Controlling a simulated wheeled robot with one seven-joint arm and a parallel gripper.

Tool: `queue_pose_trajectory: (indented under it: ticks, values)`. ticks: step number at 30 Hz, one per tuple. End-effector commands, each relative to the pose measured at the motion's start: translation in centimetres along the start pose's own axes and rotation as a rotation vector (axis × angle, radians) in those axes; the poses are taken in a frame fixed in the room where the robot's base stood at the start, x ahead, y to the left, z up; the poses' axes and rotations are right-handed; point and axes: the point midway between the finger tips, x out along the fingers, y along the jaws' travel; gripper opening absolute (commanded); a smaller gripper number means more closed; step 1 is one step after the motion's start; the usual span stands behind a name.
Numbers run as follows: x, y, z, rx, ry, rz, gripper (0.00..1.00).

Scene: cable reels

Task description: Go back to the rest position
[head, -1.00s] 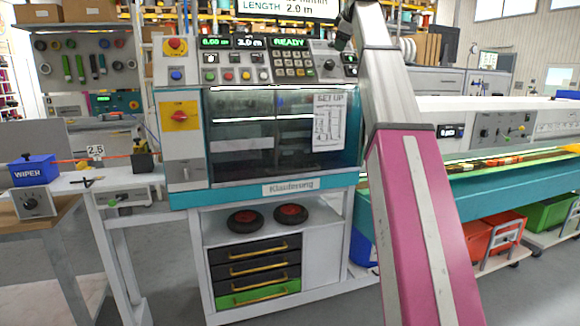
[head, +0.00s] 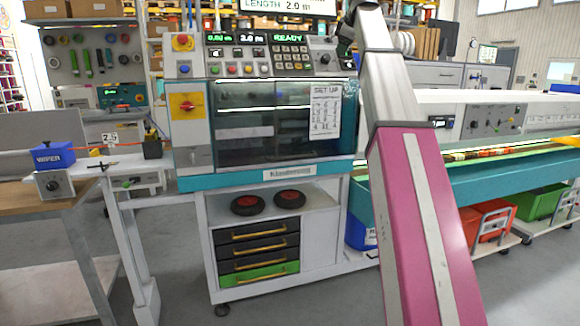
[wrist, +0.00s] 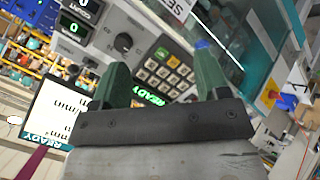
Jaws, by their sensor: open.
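My gripper (wrist: 160,58) shows in the wrist view as two dark green fingers spread apart, with nothing between them. In that view the fingers are in front of the machine's control panel (wrist: 145,40), with its keypad and dial behind them. In the head view my pink and silver arm rises on the right, and its end reaches up near the top edge, by the right end of the panel. The gripper is mostly hidden there. The teal and white machine (head: 295,174) stands ahead with its window closed.
A side table (head: 45,200) with a blue wiper box (head: 53,154) is on the left. A long teal-sided bench (head: 505,186) extends right, with red (head: 487,222) and green (head: 540,200) bins below. Grey floor is clear in front.

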Motion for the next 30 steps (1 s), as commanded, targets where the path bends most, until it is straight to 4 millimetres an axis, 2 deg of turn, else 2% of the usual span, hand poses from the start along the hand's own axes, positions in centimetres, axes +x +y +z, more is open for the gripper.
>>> queue_pose_trajectory:
  ticks: [8, 14, 21, 30]
  values:
    - [4.9, -3.1, 2.3, 0.067, -0.028, -0.037, 0.68]
    - [10.3, -7.2, 5.1, 0.149, -0.064, -0.078, 0.68]
    - [18.6, -14.7, 10.0, 0.290, -0.134, -0.146, 0.68]
    - [26.8, -25.1, 16.3, 0.463, -0.237, -0.215, 0.68]
